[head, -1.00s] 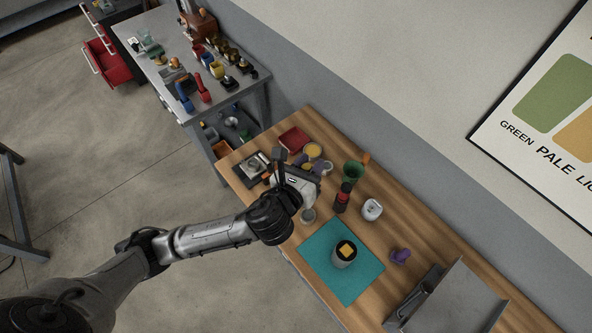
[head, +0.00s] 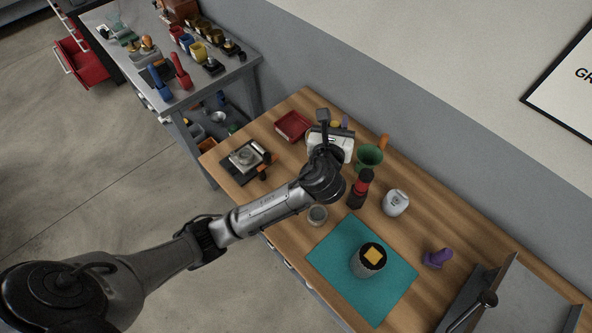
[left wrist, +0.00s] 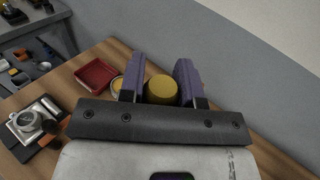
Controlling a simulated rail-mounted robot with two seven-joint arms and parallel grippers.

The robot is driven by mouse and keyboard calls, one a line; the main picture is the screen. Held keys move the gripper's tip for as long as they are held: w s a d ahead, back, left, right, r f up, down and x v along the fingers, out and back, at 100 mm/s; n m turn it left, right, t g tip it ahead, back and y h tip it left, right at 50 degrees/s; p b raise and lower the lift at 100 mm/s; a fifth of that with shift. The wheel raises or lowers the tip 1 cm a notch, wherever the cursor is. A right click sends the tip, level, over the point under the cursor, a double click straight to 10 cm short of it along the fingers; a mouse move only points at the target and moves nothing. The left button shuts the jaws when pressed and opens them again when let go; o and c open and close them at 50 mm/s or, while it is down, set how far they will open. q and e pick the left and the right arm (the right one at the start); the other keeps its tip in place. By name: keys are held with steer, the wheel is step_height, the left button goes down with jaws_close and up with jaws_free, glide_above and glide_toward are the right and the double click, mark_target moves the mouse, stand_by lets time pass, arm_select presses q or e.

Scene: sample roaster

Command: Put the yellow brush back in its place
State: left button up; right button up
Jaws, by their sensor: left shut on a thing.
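My left gripper (head: 340,124) is over the far part of the wooden table, beyond the green cup. In the left wrist view its two purple fingers (left wrist: 161,82) are closed on the sides of a mustard-yellow round-ended thing (left wrist: 162,91), which I take to be the yellow brush. Only its rounded end shows; the rest is hidden by the gripper. Whether it touches the table I cannot tell. My right gripper is not in view.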

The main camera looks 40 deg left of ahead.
arm_select(q)
steer(key=w+a+f+n+y+b, duration=0.1)
steer(key=a+f+b, duration=0.2)
steer(key=a+f, duration=0.4)
steer(key=w+a+f+n+g+y+b, duration=0.1)
steer(key=a+f+b, duration=0.3)
steer(key=f, duration=0.9)
steer(key=a+y, duration=0.1)
steer(key=a, duration=0.2)
steer(key=shift+a+b, duration=0.2)
steer(key=shift+b, duration=0.1)
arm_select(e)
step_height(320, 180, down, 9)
arm_select(q)
steer(key=shift+w+f, duration=0.1)
steer(key=shift+f, duration=0.1)
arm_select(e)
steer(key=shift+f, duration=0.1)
arm_select(q)
steer(key=shift+f, duration=0.1)
steer(key=o, duration=0.9)
steer(key=shift+o, duration=0.2)
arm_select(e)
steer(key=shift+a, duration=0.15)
